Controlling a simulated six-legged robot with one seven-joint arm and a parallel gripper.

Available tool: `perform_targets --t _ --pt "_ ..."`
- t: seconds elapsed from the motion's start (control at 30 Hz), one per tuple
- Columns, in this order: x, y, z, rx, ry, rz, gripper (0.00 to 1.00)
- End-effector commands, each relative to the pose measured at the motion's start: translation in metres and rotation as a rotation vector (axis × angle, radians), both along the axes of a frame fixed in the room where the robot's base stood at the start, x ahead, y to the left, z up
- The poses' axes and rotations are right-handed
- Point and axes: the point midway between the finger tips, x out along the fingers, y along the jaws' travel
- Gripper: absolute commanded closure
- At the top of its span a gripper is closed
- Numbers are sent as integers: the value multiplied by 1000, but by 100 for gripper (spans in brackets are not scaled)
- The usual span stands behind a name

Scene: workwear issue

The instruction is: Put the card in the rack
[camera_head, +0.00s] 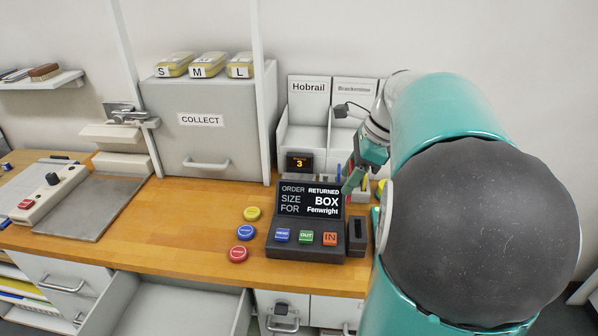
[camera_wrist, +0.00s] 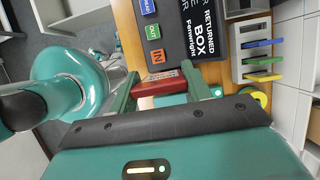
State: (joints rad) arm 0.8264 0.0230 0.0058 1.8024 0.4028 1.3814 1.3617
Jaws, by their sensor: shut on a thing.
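My gripper (camera_wrist: 160,76) is shut on a red card (camera_wrist: 158,88), which shows between the two green fingers in the wrist view. In the head view my gripper (camera_head: 352,180) is above the counter, just behind the right end of the display terminal; the card cannot be made out there. The rack (camera_wrist: 240,62) is a pale slotted holder with blue, green and yellow cards in it, to the right of my gripper in the wrist view. In the head view the rack (camera_head: 361,195) is partly hidden by my arm.
The black terminal (camera_head: 306,222) reads "ORDER RETURNED, SIZE BOX, FOR Fenwright". A dark slotted block (camera_head: 357,236) stands at its right. Yellow, blue and red discs (camera_head: 245,232) lie at its left. White bins labelled Hobrail (camera_head: 308,88) and another name stand behind. A "COLLECT" cabinet (camera_head: 205,140) is further left.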

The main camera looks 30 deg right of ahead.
Motion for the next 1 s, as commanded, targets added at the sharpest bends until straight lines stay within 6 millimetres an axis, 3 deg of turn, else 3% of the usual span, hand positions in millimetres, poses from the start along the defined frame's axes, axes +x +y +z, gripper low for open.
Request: perform_targets --t 0.27,0.6,0.8,1.0 --pt "78 -50 -8 2 1 2 73" --pt "167 -94 -42 1 4 2 73" --pt "202 -106 -63 -3 4 2 73" --pt "213 -109 -71 -3 4 2 73"
